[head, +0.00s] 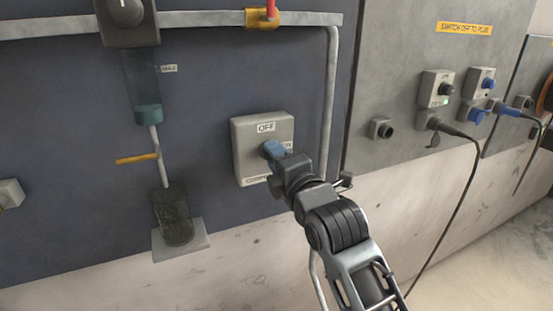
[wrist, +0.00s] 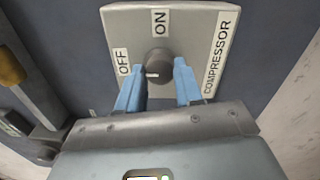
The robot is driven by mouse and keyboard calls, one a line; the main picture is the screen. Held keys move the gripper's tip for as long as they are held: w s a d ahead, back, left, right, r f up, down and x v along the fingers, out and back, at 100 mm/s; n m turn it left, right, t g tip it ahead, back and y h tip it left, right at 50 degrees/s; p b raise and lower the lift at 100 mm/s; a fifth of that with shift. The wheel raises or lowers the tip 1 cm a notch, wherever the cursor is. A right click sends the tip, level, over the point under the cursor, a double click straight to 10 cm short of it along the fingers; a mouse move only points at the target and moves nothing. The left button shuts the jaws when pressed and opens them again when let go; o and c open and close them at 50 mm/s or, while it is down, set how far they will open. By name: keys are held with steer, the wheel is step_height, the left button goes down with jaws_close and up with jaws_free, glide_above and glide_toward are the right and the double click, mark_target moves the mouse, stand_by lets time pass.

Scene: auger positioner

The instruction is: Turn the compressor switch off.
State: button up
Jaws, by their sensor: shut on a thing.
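The compressor switch is a grey box (head: 250,178) on the dark blue panel, and its plate also shows in the wrist view (wrist: 188,30). It carries OFF, ON and COMPRESSOR labels. Its round dark knob (wrist: 160,60) has a short white mark that points left in the wrist view, to the side with the OFF label. My gripper (head: 272,150) is at the front of the box, its blue fingers on either side of the knob in the wrist view (wrist: 158,77), shut on it. In the head view the fingers hide the knob.
A grey pipe (head: 330,100) runs down just right of the switch box. A sight glass (head: 143,85) and an orange lever (head: 137,159) are at left. Sockets and a plugged black cable (head: 462,132) are on the grey panel at right.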

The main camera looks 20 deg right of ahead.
steer(key=shift+a, duration=0.1)
steer(key=o, duration=1)
steer(key=shift+o, duration=0.2)
steer(key=shift+s, duration=0.1)
steer(key=s+b, duration=0.1)
steer(key=s, duration=0.6)
steer(key=shift+s+f+b, duration=0.15)
steer(key=shift+s+b, duration=0.15)
